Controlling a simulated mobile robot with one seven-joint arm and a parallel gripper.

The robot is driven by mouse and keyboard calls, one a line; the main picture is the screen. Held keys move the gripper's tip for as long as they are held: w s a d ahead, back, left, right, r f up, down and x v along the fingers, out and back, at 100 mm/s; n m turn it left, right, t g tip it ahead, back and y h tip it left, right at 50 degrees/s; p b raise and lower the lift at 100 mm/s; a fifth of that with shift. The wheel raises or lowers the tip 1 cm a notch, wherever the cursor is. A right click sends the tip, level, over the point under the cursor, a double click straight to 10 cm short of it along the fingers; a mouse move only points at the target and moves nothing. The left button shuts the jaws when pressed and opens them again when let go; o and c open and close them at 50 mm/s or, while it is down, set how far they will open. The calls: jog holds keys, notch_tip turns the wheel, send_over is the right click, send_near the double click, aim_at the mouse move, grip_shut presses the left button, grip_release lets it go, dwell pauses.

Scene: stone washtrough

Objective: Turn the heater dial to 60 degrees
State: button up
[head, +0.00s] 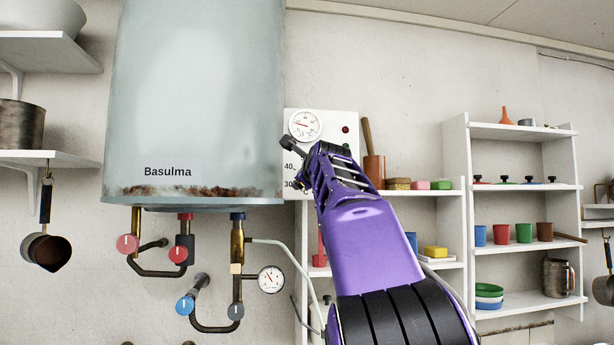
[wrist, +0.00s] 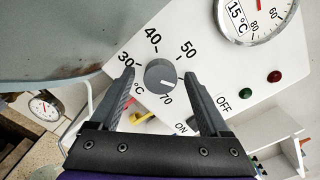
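The heater dial is a round grey knob (wrist: 161,76) on a white control panel (wrist: 242,93). In the wrist view 30, 40, 50 and 70 show around it; the place between 50 and 70 is hidden behind the right finger. A pale mark lies toward the knob's lower right; its exact reading is unclear. My gripper (wrist: 159,74) is open, with one finger on each side of the knob and a small visible gap at each side. In the head view my gripper (head: 314,148) is in front of the panel (head: 342,122) and hides the knob.
The large Basulma tank (head: 200,90) stands close left of the panel, with valves and pipes below. A round thermometer (wrist: 256,14), red lamp (wrist: 275,76) and green lamp (wrist: 274,93) are on the panel. Shelves (head: 520,131) with cups and dishes stand at the right.

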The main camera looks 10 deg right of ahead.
jog(key=shift+s, duration=0.1)
jog(key=s+b, duration=1.1)
jog(key=s, duration=0.6)
jog(key=shift+s, duration=0.15)
jog(key=shift+r, duration=0.1)
